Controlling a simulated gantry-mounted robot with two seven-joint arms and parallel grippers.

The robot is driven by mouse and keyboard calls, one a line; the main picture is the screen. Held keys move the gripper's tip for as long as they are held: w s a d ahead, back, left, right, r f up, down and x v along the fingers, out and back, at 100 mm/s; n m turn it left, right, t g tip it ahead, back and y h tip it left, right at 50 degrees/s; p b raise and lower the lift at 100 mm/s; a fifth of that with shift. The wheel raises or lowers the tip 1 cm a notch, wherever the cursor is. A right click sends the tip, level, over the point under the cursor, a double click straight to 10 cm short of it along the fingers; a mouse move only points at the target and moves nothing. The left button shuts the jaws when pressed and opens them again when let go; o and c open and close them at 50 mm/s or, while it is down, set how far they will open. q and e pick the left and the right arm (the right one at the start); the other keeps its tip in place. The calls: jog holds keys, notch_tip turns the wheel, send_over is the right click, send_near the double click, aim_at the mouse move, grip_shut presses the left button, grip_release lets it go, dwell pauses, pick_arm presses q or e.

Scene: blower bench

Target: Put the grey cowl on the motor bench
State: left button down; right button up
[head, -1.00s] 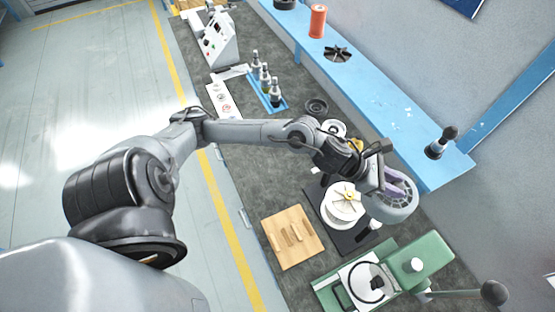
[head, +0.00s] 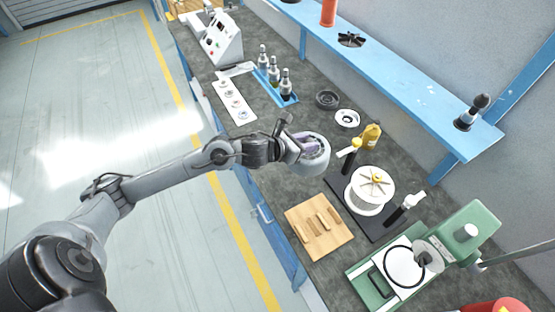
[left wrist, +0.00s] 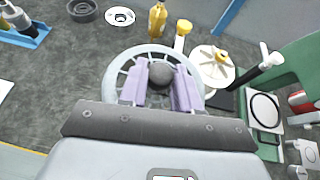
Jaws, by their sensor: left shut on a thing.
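My left gripper (head: 302,148) is shut on the grey cowl (head: 317,158), a round, ribbed shell, and holds it in the air over the bench. In the left wrist view the purple fingers (left wrist: 160,92) grip the dark round knob at the cowl's middle, and its slotted rim (left wrist: 118,82) shows around them. A black base plate (head: 372,226), which looks like the motor bench, carries a white drum (head: 370,192) with a spoked top and yellow hub. The held cowl is left of the drum and apart from it. The right gripper is not in view.
Yellow-topped and white-topped posts (head: 408,204) stand beside the drum. A yellow bottle (head: 371,135) is behind it. A wooden board (head: 318,240) lies in front, and a green machine (head: 466,238) stands to the right. A blue shelf (head: 420,95) runs along the wall.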

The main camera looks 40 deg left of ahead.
pick_arm(q)
jog(key=shift+n+y, duration=0.5)
jog(key=shift+y, duration=0.1)
jog(key=a+f+b, duration=0.1)
jog(key=a+f, duration=0.1)
jog(key=f, duration=0.1)
jog(key=a+f+b, duration=0.2)
jog(key=f, duration=0.1)
jog(key=w+a+f+b, duration=0.1)
jog(key=a+f, duration=0.1)
jog(key=f, duration=0.1)
jog(key=shift+a+f, duration=0.3)
jog(key=shift+f, duration=0.05)
jog(key=shift+a+f+b, duration=0.15)
jog(key=shift+f+b, duration=0.55)
jog(key=shift+f, duration=4.3)
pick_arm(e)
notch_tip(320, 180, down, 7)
pick_arm(q)
jog(key=shift+a, duration=0.1)
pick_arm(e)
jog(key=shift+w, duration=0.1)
pick_arm(q)
jog(key=c, duration=1.3)
grip_release()
jog(key=shift+f, duration=0.15)
jog(key=o, duration=0.5)
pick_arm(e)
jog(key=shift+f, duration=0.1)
